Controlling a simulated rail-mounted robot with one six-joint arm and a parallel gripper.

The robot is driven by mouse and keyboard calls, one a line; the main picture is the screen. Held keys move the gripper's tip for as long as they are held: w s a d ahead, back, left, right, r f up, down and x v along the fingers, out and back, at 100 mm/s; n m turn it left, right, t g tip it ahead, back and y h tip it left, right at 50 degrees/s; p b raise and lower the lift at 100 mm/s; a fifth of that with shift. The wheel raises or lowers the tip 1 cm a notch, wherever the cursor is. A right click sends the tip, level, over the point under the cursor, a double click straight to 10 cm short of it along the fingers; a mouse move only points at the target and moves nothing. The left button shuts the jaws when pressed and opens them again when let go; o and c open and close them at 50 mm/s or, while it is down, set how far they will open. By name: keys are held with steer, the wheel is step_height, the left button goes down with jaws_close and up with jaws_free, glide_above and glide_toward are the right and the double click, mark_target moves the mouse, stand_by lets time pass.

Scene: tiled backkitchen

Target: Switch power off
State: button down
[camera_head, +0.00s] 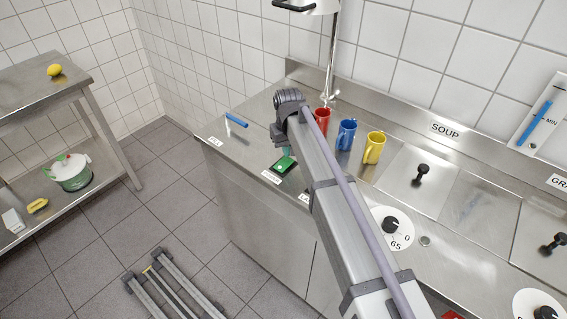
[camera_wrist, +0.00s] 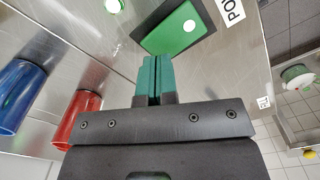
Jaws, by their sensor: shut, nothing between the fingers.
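The power switch is a dark plate with a green rocker face (camera_wrist: 174,36) carrying a white dot. It lies in the counter top beside a label, partly cut off, that begins "PO" (camera_wrist: 231,10). In the head view the green switch (camera_head: 286,162) sits near the counter's front edge, just below my wrist. My gripper (camera_wrist: 154,62) has teal fingers pressed together with nothing between them. The fingertips appear just short of the plate's near edge in the wrist view; I cannot tell whether they touch it. In the head view the fingers are hard to make out.
Red (camera_head: 323,120), blue (camera_head: 346,135) and yellow (camera_head: 374,148) mugs stand behind my arm. A blue stick (camera_head: 237,120) lies at the counter's left end. A dial (camera_head: 391,224) and a lidded well (camera_head: 422,178) are at right. A lamp post (camera_head: 331,60) rises behind.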

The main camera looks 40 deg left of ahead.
mark_target(287, 160)
steer(key=shift+f+b, duration=1.3)
stand_by(0.6)
step_height(287, 160, up, 7)
steer(key=p, duration=0.7)
steer(key=shift+r, duration=0.2)
steer(key=shift+f, duration=0.15)
steer(key=s+d+m, duration=0.3)
steer(key=d+m, duration=0.2)
steer(key=d, duration=2.4)
steer(key=s+d+m, duration=0.3)
steer(key=d+m, duration=0.3)
steer(key=d, duration=2.4)
steer(key=shift+s+d+m, duration=0.2)
steer(key=shift+m, duration=0.1)
